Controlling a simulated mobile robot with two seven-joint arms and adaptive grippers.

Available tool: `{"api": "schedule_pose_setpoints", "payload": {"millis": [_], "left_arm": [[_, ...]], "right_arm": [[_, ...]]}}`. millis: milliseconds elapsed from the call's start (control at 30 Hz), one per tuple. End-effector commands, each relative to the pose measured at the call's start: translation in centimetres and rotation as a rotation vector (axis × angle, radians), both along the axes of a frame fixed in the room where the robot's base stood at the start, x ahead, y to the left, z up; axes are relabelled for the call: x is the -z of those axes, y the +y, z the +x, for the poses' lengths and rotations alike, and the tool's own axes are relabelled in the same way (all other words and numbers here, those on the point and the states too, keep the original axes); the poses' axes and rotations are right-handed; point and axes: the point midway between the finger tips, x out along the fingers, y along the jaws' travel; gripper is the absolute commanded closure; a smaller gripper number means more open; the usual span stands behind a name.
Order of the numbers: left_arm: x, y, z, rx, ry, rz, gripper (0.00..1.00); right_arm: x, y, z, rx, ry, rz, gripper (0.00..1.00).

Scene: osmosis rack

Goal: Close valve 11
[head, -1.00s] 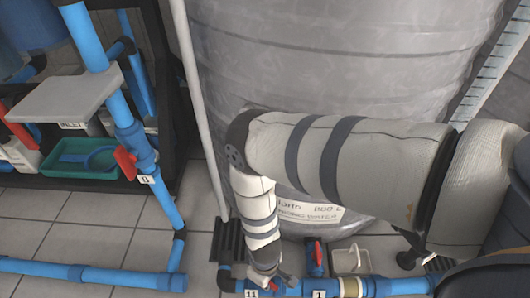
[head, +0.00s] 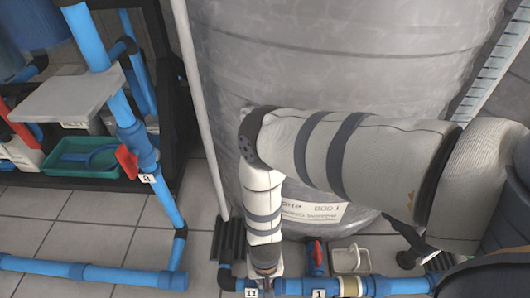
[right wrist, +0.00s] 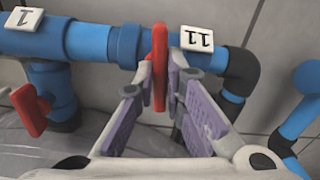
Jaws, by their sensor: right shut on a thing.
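The valve 11 label (right wrist: 198,40) sits on the blue pipe in the right wrist view; it also shows at the bottom of the head view (head: 251,292). The valve's red handle (right wrist: 160,48) stands out across the pipe beside this label. My right gripper (right wrist: 160,78) is shut on the red handle, with one finger on each side. In the head view my right arm reaches down to the valve and hides the handle. My left gripper is in neither view.
Valve 1 with a red handle (head: 317,252) is close to the right of valve 11, its label (head: 319,293) below. A large grey tank (head: 340,70) stands behind. Another red-handled valve (head: 127,161) is on the left pipe, near a green tray (head: 60,170). Tiled floor is open at left.

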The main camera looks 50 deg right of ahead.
Motion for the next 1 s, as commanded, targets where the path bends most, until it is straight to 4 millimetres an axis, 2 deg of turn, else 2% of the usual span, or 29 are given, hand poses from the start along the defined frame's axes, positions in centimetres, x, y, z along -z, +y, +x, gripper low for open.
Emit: {"api": "schedule_pose_setpoints", "payload": {"millis": [333,900,933,1000], "left_arm": [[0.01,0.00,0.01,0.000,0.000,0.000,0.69],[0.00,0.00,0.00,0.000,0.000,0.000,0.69],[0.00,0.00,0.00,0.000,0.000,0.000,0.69],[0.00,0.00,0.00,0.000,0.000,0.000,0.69]], "right_arm": [[0.03,-0.01,0.00,0.129,0.000,0.000,1.00],[0.03,-0.02,-0.01,0.155,0.000,0.000,1.00],[0.03,-0.02,-0.01,0.155,0.000,0.000,0.82],[0.02,-0.02,-0.01,0.154,0.000,0.000,0.69]]}}
